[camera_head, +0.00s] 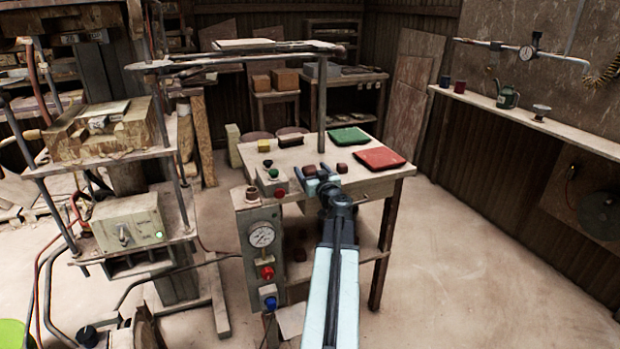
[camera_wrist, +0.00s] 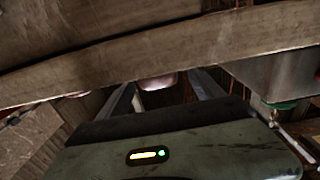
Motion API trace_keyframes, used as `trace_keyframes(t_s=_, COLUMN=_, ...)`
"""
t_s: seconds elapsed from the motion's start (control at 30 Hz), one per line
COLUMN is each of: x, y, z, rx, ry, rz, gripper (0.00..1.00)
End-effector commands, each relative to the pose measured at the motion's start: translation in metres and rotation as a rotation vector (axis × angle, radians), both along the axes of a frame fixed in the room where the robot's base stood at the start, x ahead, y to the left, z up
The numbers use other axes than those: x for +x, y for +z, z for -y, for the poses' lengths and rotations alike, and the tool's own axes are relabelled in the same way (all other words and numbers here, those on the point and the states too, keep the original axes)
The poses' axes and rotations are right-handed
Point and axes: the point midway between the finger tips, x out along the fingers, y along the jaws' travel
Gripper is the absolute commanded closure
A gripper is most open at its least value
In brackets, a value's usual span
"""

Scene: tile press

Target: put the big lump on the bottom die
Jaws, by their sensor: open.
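My gripper (camera_head: 321,179) is open at the front edge of the wooden table (camera_head: 290,158). Two small dark red-brown lumps lie by the jaws, a left lump (camera_head: 309,170) and a right lump (camera_head: 342,168). I cannot tell surely which is the big one. In the wrist view my gripper (camera_wrist: 160,92) has its fingers apart, with a pale rounded thing (camera_wrist: 157,82) beyond them, partly hidden; I cannot tell what it is. A worn brown block (camera_head: 100,135) with a pale top sits on the press at left, apparently the bottom die.
The table edge (camera_wrist: 170,50) crosses close in the wrist view. The floor at right is clear.

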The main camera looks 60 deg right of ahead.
Motion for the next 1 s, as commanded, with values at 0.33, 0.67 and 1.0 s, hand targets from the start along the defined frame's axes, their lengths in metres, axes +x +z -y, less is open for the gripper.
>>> trace_keyframes(t_s=0.33, x=0.011, y=0.001, z=0.008, rx=0.0, ry=0.0, rz=0.0, gripper=0.4)
trace_keyframes(t_s=0.67, x=0.01, y=0.001, z=0.008, rx=0.0, ry=0.0, rz=0.0, gripper=1.0)
trace_keyframes(t_s=1.0, x=0.01, y=0.024, z=0.008, rx=0.0, ry=0.0, rz=0.0, gripper=1.0)
